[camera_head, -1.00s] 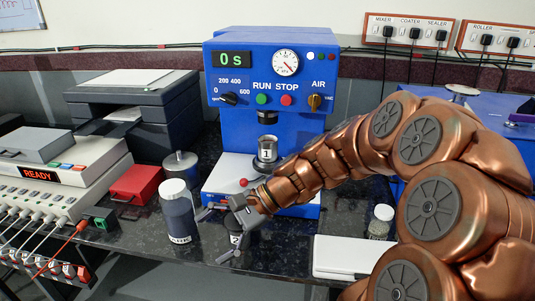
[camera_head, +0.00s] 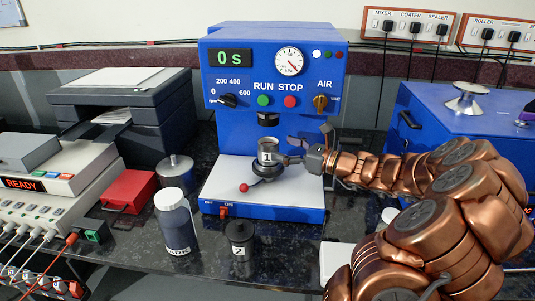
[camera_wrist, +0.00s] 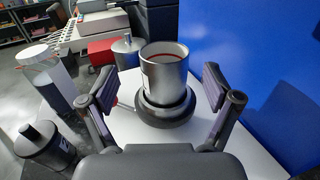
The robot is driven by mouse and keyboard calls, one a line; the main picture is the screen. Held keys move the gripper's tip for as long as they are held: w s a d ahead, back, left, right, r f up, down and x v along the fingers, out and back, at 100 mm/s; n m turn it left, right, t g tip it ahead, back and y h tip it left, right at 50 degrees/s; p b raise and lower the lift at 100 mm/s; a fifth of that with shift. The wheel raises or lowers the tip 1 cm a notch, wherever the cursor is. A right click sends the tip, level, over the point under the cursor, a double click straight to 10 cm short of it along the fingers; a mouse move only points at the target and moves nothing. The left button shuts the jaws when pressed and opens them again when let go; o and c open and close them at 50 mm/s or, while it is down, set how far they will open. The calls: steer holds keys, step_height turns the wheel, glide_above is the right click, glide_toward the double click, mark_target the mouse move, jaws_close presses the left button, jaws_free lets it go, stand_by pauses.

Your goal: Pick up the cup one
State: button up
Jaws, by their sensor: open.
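Cup one (camera_head: 267,151) is a metal cup with a white label marked 1. It stands upright in the dark round holder (camera_head: 266,170) on the white base of the blue mixer. In the wrist view the cup (camera_wrist: 164,80) is open at the top and sits ahead of my gripper, between the lines of its two fingers. My gripper (camera_head: 292,147) is just right of the cup in the head view, with its fingers spread. In the wrist view my gripper (camera_wrist: 165,98) is open and empty, one finger on each side of the holder. I see no clear contact with the cup.
The blue mixer (camera_head: 225,130) rises behind the cup, with its head above it. A red-knobbed lever (camera_head: 244,187) is left of the holder. A dark cup marked 2 (camera_head: 239,238) and a labelled bottle (camera_head: 177,222) stand in front on the dark bench.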

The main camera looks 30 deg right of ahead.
steer(key=shift+d+x, duration=0.2)
steer(key=shift+x, duration=2.6)
steer(key=shift+w, duration=0.1)
steer(key=c, duration=1.4)
steer(key=shift+r, duration=0.15)
